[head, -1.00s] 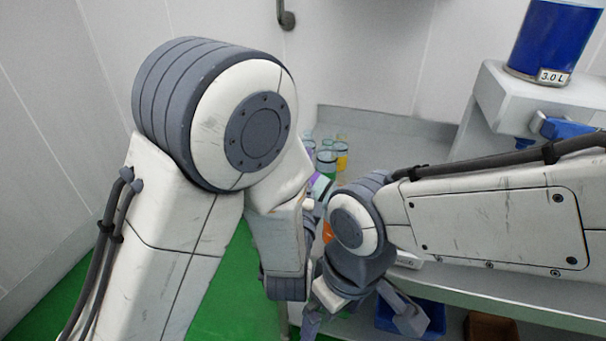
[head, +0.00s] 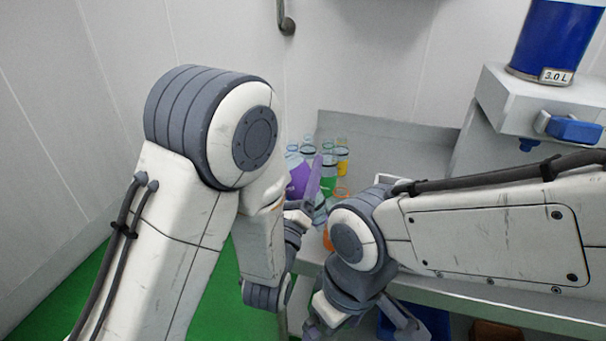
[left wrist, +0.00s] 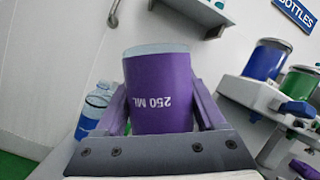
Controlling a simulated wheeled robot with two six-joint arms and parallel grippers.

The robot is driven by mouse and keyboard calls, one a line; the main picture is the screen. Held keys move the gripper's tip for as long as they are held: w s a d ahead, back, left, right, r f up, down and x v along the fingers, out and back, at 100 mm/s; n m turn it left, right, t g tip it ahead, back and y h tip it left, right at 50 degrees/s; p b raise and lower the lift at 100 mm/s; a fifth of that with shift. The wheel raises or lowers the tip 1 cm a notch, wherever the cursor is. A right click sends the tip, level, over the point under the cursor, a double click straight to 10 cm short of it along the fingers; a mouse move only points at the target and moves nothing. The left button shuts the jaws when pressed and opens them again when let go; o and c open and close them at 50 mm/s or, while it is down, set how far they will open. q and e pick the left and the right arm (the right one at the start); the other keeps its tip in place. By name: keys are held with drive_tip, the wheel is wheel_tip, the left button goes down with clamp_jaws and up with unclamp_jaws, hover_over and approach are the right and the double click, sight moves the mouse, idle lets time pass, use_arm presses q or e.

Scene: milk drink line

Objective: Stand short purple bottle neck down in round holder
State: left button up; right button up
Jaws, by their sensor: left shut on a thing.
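The short purple bottle (left wrist: 162,95), with an upside-down 250 ML marking, is between the two purple fingers of my left gripper (left wrist: 160,108) in the left wrist view. Its pale, flat end points to the top of that picture; its other end is hidden behind the gripper body. In the head view part of the purple bottle (head: 299,179) shows beside a finger of my left gripper (head: 312,183), above the bench and near other bottles. My right gripper (head: 365,326) hangs low at the bench's front edge, its fingers apart and empty. I cannot make out the round holder.
Several clear, green and yellow bottles (head: 341,157) stand at the bench's back left corner. An orange item (head: 328,238) is partly hidden by my right arm. A blue 3.0 L tank (head: 553,40) stands on a dispenser at right. A blue bin (head: 432,318) sits below.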

use_arm(q)
drive_tip(key=n+y, duration=0.1)
drive_tip(key=n, duration=0.1)
drive_tip(key=n+y, duration=0.1)
drive_tip(key=n, duration=0.1)
drive_tip(key=shift+d+r, duration=0.1)
drive_tip(key=shift+r, duration=0.1)
drive_tip(key=n+y+p, duration=0.1)
drive_tip(key=n, duration=0.2)
drive_tip(key=shift+g, duration=0.4)
drive_tip(key=shift+f+n, duration=0.2)
drive_tip(key=shift+n, duration=0.1)
drive_tip(key=n, duration=0.1)
drive_tip(key=n+g+y+p, duration=0.1)
drive_tip(key=shift+r+n, duration=0.3)
drive_tip(key=shift+n+p, duration=0.65)
drive_tip(key=shift+n, duration=0.15)
drive_tip(key=shift+n+g, duration=0.5)
drive_tip(key=shift+n, duration=0.2)
drive_tip(key=shift+f+n, duration=0.3)
